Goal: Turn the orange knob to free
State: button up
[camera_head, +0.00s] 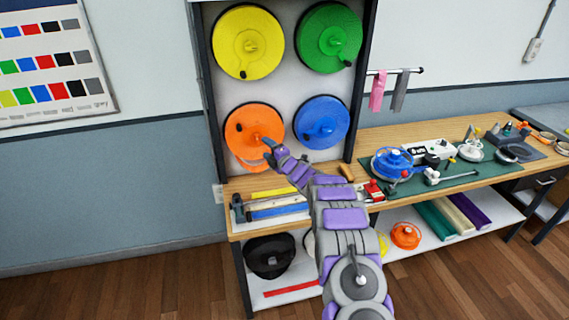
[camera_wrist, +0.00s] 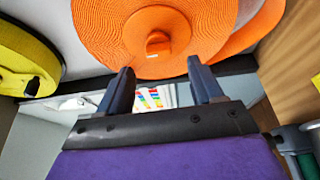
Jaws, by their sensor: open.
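A round orange strap reel (camera_head: 240,118) hangs at the lower left of the wall panel, and its coiled face fills the top of the wrist view (camera_wrist: 105,30). The orange knob (camera_wrist: 157,42) stands out from the middle of the reel as a small raised tab. My gripper (camera_wrist: 162,80) is open and empty, with its two dark fingers apart and pointing at the reel. The knob appears between the finger directions, beyond the tips. In the head view my gripper (camera_head: 271,149) is at the reel's lower right and partly hides it. I cannot tell whether it touches.
Yellow (camera_head: 240,30), green (camera_head: 325,30) and blue (camera_head: 330,112) reels share the panel, framed by dark posts. Below, a wooden bench (camera_head: 390,139) holds straps, tools and a blue reel (camera_head: 392,160). Pink and grey cloths (camera_head: 377,90) hang at the right.

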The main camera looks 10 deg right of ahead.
jog(key=v, duration=1)
jog(key=shift+s+p, duration=0.25)
jog(key=shift+p, duration=0.05)
jog(key=shift+d, duration=0.1)
